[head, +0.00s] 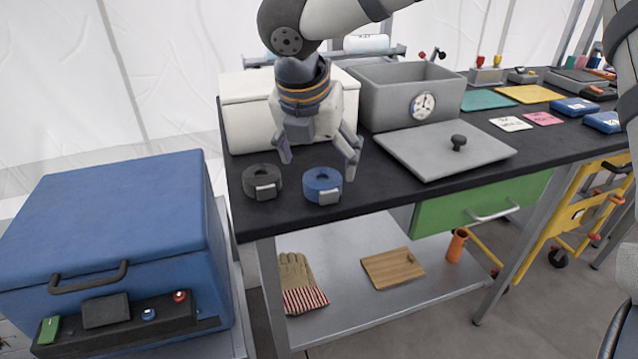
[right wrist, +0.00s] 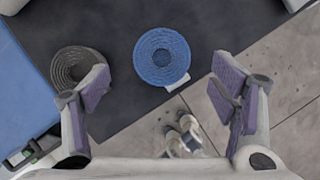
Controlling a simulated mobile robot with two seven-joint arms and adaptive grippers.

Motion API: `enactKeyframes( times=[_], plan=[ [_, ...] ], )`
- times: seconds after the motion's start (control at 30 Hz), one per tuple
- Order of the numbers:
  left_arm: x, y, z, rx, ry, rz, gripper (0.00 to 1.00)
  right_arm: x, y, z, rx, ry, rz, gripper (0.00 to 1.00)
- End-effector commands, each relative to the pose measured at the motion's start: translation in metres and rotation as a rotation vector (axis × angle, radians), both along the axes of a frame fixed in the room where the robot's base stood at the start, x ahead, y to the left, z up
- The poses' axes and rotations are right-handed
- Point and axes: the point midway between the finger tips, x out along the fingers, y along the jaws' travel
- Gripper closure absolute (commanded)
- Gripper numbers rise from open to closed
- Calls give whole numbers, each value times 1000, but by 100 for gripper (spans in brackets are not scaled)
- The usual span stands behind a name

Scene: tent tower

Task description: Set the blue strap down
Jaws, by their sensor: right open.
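The blue strap (head: 322,182) is a rolled coil with a grey buckle at its front. It rests flat on the black worktop near the front left edge. My right gripper (head: 319,163) is open and empty above and slightly behind the strap. Its fingers (right wrist: 162,90) are spread wide and apart from the strap. A dark grey strap roll (head: 261,181) with a similar buckle lies to the left of the blue one. My left gripper is not in view.
A white box (head: 246,118) and a grey bin (head: 395,92) with a dial stand behind. A grey lid (head: 430,155) with a knob lies to the right. A blue cooler (head: 110,220) stands left of the worktop. The front edge is close to both straps.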

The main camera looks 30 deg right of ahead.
Motion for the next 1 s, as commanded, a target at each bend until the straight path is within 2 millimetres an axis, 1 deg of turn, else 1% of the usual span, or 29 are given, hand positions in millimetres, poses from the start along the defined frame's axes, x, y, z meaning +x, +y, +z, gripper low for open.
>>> enactKeyframes(
  times=[0.13,0.23,0.3,0.5,0.57,0.6,0.67,0.7,0.73,0.77,1.0],
  plan=[
    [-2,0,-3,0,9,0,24,2,-6,-17,0,2,-1,21],
    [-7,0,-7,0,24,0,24,6,-12,-38,0,6,-1,21],
    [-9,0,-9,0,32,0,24,9,-15,-48,0,3,-1,21],
    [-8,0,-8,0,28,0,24,10,-16,-47,0,-4,0,21],
    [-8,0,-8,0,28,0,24,10,-16,-46,0,-4,0,35],
    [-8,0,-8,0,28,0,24,10,-16,-46,0,-4,0,44],
    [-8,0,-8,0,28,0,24,10,-16,-46,0,-4,0,57],
    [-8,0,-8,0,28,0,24,10,-16,-46,0,-4,0,67],
    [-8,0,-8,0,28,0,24,10,-16,-46,0,-4,0,73],
    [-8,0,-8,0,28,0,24,10,-16,-46,0,-4,0,75],
    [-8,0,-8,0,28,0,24,10,-16,-46,-1,-3,1,75]
  ],
)
